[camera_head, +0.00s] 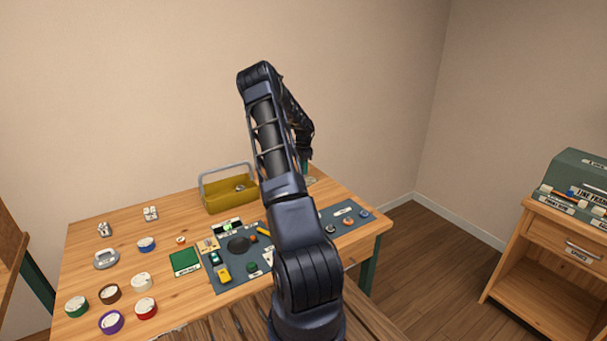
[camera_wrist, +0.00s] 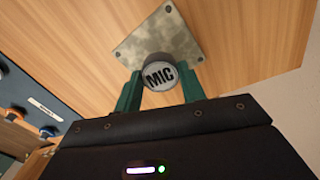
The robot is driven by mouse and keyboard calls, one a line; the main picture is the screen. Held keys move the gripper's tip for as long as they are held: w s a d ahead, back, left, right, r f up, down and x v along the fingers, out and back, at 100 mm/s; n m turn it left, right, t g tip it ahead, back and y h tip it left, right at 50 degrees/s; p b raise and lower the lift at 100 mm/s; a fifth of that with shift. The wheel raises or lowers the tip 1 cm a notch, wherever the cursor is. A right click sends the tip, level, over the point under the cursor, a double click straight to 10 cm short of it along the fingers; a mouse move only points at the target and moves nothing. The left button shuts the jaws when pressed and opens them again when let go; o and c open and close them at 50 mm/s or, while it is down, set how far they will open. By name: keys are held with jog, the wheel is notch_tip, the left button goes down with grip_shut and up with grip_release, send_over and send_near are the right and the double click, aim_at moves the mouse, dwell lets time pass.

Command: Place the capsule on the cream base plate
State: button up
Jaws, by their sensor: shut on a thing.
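In the wrist view the capsule (camera_wrist: 160,74) is a round grey piece with a pale face marked "MIC". My gripper (camera_wrist: 161,82) is shut on it, one teal finger on each side. Beyond the capsule, a square, mottled cream-grey plate (camera_wrist: 185,44) with corner screws lies on the wooden table. The capsule overlaps the plate's near part in this view; I cannot tell whether they touch. In the head view my arm hides the capsule and most of my gripper near the table's back right.
A yellow toolbox (camera_head: 228,197) stands left of my arm. A dark mat (camera_head: 228,283) with small parts, a green mat (camera_head: 185,262) and several tape rolls lie on the table. A wooden shelf (camera_head: 560,260) stands right.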

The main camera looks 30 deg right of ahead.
jog(key=shift+f, duration=1.7)
jog(key=shift+f, duration=0.1)
jog(key=o, duration=1)
